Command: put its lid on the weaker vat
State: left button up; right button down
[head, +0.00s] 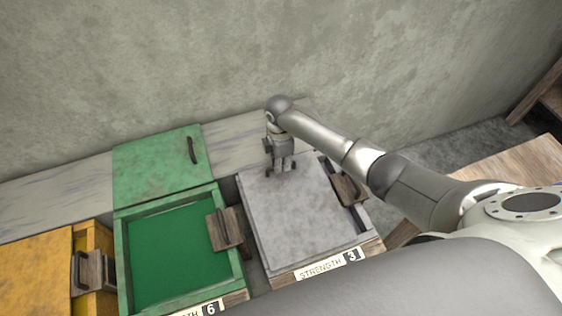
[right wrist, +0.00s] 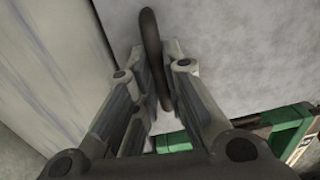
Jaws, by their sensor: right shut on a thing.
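The vat (head: 376,246) marked STRENGTH 3 is on the right. Its grey lid (head: 305,215) lies over most of its top, with a dark strip showing along the right side; I cannot tell whether it is fully seated. My right gripper (head: 281,168) is at the lid's far edge, pointing down. In the right wrist view, its fingers (right wrist: 158,75) are shut on the lid's dark curved handle (right wrist: 151,40). The green vat (head: 122,265), marked 6, is open and shows green liquid. My left gripper is not in view.
The green lid (head: 160,165) lies on the pale ledge (head: 55,190) behind the green vat. A yellow vat (head: 40,265) stands at the far left. Brown side brackets (head: 226,229) stick out between the vats. A concrete wall (head: 200,60) rises behind. A wooden surface (head: 500,165) is at the right.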

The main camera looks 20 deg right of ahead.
jog(key=c, duration=1.4)
grip_release()
jog(key=shift+c, duration=0.2)
notch_tip(320, 180, up, 12)
jog(key=shift+w, duration=0.25)
